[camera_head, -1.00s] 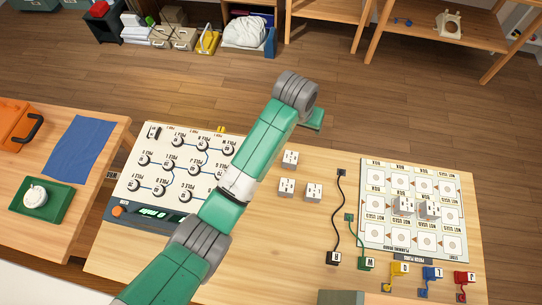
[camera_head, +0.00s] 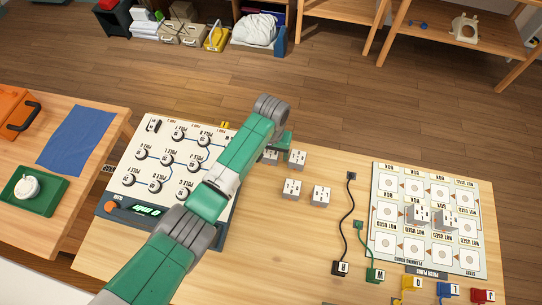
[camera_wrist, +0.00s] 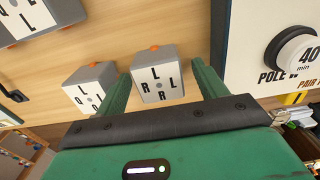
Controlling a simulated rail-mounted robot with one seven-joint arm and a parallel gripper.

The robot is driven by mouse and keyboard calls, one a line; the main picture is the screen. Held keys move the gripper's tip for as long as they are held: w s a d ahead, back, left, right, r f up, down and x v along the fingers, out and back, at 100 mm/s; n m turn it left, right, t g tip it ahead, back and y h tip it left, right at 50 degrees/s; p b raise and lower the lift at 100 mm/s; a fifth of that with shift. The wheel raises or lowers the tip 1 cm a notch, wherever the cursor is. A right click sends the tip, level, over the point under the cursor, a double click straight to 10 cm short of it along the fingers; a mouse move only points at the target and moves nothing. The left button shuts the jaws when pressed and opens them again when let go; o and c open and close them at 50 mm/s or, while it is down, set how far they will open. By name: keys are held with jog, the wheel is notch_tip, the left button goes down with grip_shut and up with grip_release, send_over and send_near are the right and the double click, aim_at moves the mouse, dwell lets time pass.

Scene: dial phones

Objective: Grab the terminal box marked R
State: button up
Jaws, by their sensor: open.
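In the wrist view, a grey terminal box (camera_wrist: 158,76) with black R and L letters on its white face sits between the two green fingers of my open gripper (camera_wrist: 163,88). Whether the fingers touch it is not clear. The letters there are too small to read.
Two more boxes (camera_head: 291,189) (camera_head: 320,196) stand nearer the front. The pole panel (camera_head: 165,160) is on the left. The planning board (camera_head: 400,245), with two boxes on it, is on the right. A black cable (camera_head: 347,225) and coloured lettered plugs lie in front.

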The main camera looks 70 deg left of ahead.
aim_at(271, 153)
jog(key=shift+f, duration=0.3)
jog(key=c, duration=1.1)
jog(key=shift+r, duration=0.55)
jog(key=r, duration=0.1)
jog(key=r+p, duration=0.2)
jog(key=shift+s+d, duration=0.2)
jog(key=shift+d, duration=0.05)
jog(key=s+d+p, duration=0.1)
jog(key=s+d, duration=0.2)
jog(key=d, duration=0.1)
jog(key=s+d+p, duration=0.1)
jog(key=s+d, duration=0.2)
jog(key=s+d+r+p, duration=0.1)
jog(key=s+d, duration=0.3)
jog(key=shift+d, duration=0.35)
